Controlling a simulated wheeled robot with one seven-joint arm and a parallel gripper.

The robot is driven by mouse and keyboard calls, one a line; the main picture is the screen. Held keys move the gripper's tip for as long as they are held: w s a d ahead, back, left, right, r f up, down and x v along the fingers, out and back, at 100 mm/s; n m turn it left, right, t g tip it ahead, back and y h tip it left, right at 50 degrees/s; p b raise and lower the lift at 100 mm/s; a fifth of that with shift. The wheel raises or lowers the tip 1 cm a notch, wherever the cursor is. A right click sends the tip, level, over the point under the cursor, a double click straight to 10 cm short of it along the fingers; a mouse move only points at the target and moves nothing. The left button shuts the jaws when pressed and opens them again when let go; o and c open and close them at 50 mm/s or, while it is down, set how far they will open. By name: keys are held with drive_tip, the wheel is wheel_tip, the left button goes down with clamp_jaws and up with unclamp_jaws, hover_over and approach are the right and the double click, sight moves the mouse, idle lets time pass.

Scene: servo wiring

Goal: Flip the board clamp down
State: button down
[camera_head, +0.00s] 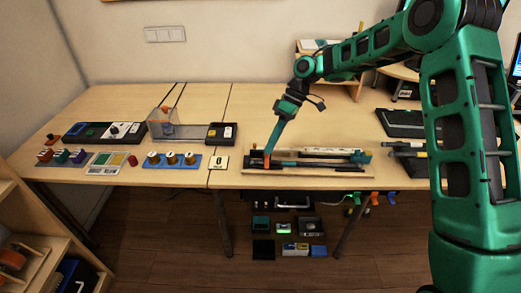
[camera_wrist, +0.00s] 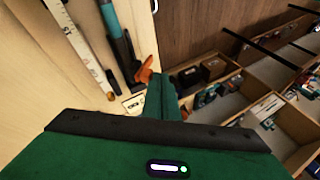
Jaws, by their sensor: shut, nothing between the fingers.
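A wooden board (camera_head: 338,170) lies on the right-hand table with long dark and teal pieces on it. An orange lever (camera_wrist: 146,70), which looks like the board clamp, stands up at the end of a teal and black bar (camera_wrist: 119,42) in the wrist view. In the head view an orange part (camera_head: 267,161) shows at the board's left end, partly covered. My gripper (camera_head: 271,147) points down there. In the wrist view its closed fingers (camera_wrist: 163,92) are right beside the orange lever, with nothing held. Whether they touch it I cannot tell.
A white ruler-like strip (camera_wrist: 78,38) lies along the board. A tile marked 0 (camera_head: 220,162) and a blue tray (camera_head: 171,162) with round pieces are to the left. Dark equipment (camera_head: 400,122) stands to the right. Bins (camera_wrist: 225,95) are below the table edge.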

drive_tip(key=shift+w+f+g, duration=0.25)
drive_tip(key=shift+w+g, duration=0.35)
drive_tip(key=shift+w, duration=0.1)
drive_tip(key=shift+r, duration=0.2)
drive_tip(key=shift+r, duration=0.65)
drive_tip(key=shift+r, duration=0.2)
drive_tip(key=w+d+r, duration=0.4)
drive_tip(key=w+r, duration=0.3)
drive_tip(key=w, duration=0.1)
drive_tip(key=shift+w, duration=0.15)
drive_tip(key=shift+d+r, duration=0.15)
